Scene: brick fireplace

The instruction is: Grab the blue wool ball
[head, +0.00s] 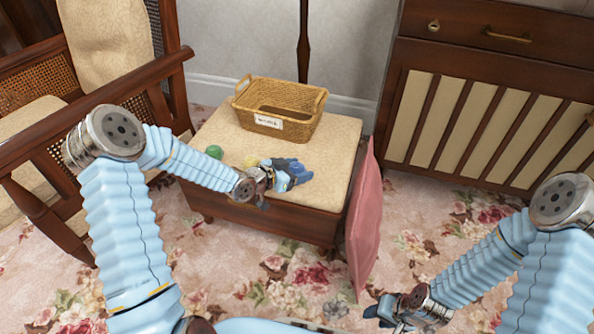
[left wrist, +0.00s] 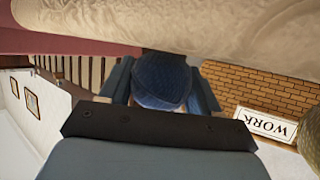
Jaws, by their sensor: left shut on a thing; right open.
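The blue wool ball (left wrist: 162,80) sits between the two fingers of my left gripper (left wrist: 162,92) in the left wrist view, with a finger against each side. In the head view my left gripper (head: 286,176) is over the front part of the cushioned ottoman, and the blue ball is mostly hidden by the fingers there. My left gripper is shut on the ball, close to the cushion top. My right gripper (head: 385,312) is open and empty, low over the carpet at the bottom right.
A green ball (head: 214,152) and a yellow ball (head: 251,160) lie on the ottoman (head: 333,160). A labelled wicker basket (head: 280,108) stands at its back. A pink cushion (head: 365,225) leans on its right side. A wooden armchair (head: 70,140) is left, a cabinet (head: 490,90) right.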

